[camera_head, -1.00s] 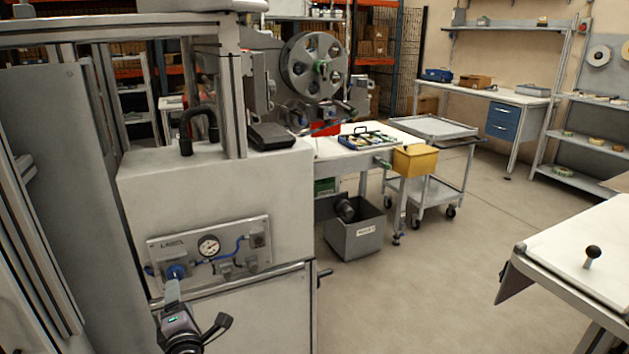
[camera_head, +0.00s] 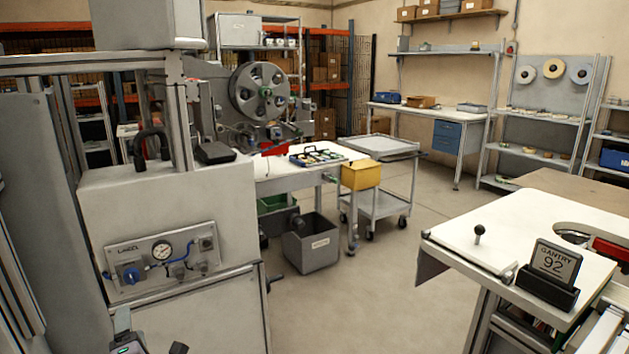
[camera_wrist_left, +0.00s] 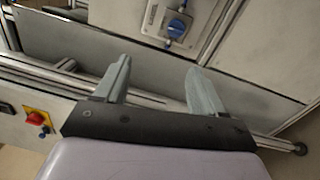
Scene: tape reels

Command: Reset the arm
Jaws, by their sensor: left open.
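My left gripper (camera_head: 122,320) shows only partly at the bottom left edge of the head view, below the valve panel (camera_head: 188,280) on the grey cabinet. In the left wrist view its two pale fingers stand wide apart with nothing between them (camera_wrist_left: 157,80). The blue knob also shows in the left wrist view (camera_wrist_left: 177,27), beyond and apart from the fingertips. My right gripper is in neither view.
A white-topped table (camera_head: 505,225) with a "GANTRY 92" sign (camera_head: 553,262) stands at right. A grey bin (camera_head: 311,245) is on the floor near a cart (camera_head: 384,204). The floor in the middle is clear. A red and yellow switch (camera_wrist_left: 38,118) shows at left in the wrist view.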

